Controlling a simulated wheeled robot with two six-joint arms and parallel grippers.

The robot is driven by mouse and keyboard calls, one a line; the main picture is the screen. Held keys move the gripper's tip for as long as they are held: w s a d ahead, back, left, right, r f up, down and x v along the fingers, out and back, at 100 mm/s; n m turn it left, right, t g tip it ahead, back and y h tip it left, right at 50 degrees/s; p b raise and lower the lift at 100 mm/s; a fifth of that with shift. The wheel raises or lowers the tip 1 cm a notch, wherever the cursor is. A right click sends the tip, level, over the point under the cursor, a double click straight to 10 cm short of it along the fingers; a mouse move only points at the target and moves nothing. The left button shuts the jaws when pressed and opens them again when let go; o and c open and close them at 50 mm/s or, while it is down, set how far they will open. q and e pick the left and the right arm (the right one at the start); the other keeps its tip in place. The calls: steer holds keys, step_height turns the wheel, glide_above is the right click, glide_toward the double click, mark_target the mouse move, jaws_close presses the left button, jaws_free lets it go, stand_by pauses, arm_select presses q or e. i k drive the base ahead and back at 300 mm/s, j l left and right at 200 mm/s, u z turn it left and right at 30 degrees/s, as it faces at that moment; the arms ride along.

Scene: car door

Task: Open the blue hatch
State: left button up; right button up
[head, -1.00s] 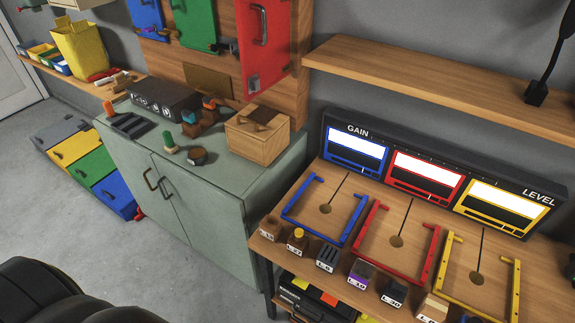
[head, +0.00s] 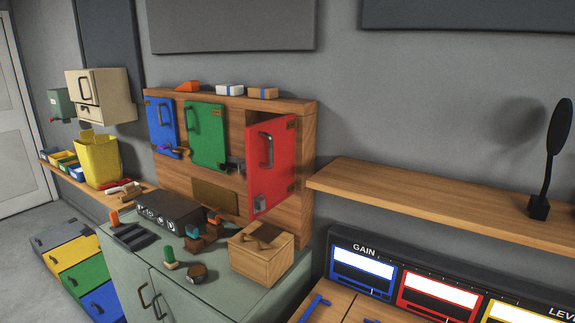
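The blue hatch (head: 161,127) is the leftmost of three coloured doors on a wooden panel above the grey-green cabinet. It has a dark handle, and a small purple and brass-coloured latch shows near its lower edge. It looks shut or nearly shut; I cannot tell exactly. The green hatch (head: 206,137) beside it looks close to the panel. The red hatch (head: 270,163) stands swung out from the panel, with its hinges on the right. Neither of my grippers is in the head view.
The cabinet top (head: 223,275) below the panel holds a black box (head: 170,211), a wooden box (head: 261,253) and small items. A wooden shelf (head: 430,205) juts out at the right. A yellow bin (head: 97,160) stands left. Grey floor shows at lower left.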

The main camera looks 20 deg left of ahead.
mark_target(160, 113)
steer(key=u, duration=1.55)
steer(key=i+j+z, duration=0.1)
steer(key=z, duration=0.4)
steer(key=i+j+z, duration=0.25)
steer(key=z, duration=0.25)
